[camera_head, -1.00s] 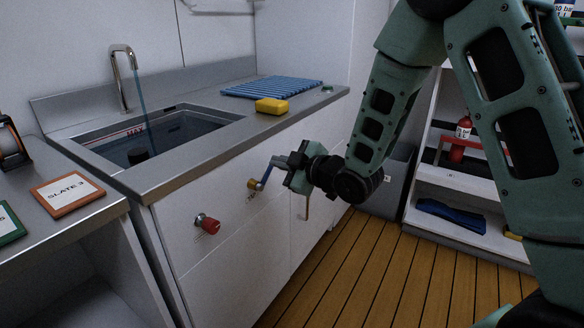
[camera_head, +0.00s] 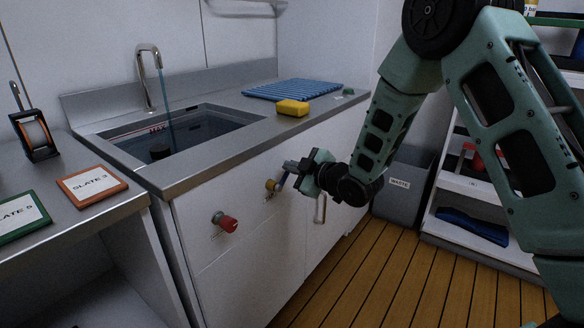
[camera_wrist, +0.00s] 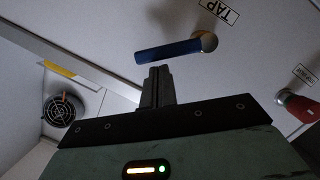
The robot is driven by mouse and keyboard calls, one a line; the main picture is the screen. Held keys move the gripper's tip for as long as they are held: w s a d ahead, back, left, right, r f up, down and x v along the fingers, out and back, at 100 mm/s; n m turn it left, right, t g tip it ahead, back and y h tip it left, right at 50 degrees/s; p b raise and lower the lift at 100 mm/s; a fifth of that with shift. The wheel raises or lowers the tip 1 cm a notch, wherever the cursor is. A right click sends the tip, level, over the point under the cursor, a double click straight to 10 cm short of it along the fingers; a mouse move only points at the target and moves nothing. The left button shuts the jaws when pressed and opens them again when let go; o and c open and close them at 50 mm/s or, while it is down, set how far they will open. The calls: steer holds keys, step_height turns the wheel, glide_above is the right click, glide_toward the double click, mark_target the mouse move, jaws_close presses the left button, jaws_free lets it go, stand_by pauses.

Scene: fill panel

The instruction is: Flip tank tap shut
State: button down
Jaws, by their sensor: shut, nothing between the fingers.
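The tank tap has a brass body (camera_head: 271,185) on the white cabinet front below the sink, with a blue lever (camera_head: 283,179). In the wrist view the blue lever (camera_wrist: 168,50) runs sideways from its brass hub (camera_wrist: 209,42), with a TAP label (camera_wrist: 218,10) beside it. My gripper (camera_head: 289,166) is at the lever, its fingers shut and empty. In the wrist view the shut fingers (camera_wrist: 157,78) are just below the lever's free end; I cannot tell whether they touch. A stream of water (camera_head: 171,127) falls from the spout (camera_head: 149,66) into the sink.
A red knob (camera_head: 226,222) sticks out of the cabinet left of the tap. A handle (camera_head: 320,209) hangs on the front below my gripper. A yellow sponge (camera_head: 293,107) and blue rack (camera_head: 291,89) lie on the counter. A waste bin (camera_head: 403,184) stands behind my arm.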

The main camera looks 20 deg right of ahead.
steer(key=shift+w+d+f+m+p, duration=0.2)
steer(key=shift+d+m+p, duration=0.1)
steer(key=shift+m, duration=0.2)
steer(key=f+m, duration=0.1)
steer(key=w+d+f+m+g+y+p, duration=0.1)
steer(key=m, duration=0.1)
steer(key=d+f+m+p, duration=0.1)
steer(key=shift+w+m+g+y, duration=0.25)
steer(key=shift+m+g+y, duration=0.05)
stand_by(0.5)
steer(key=shift+d, duration=0.1)
stand_by(0.5)
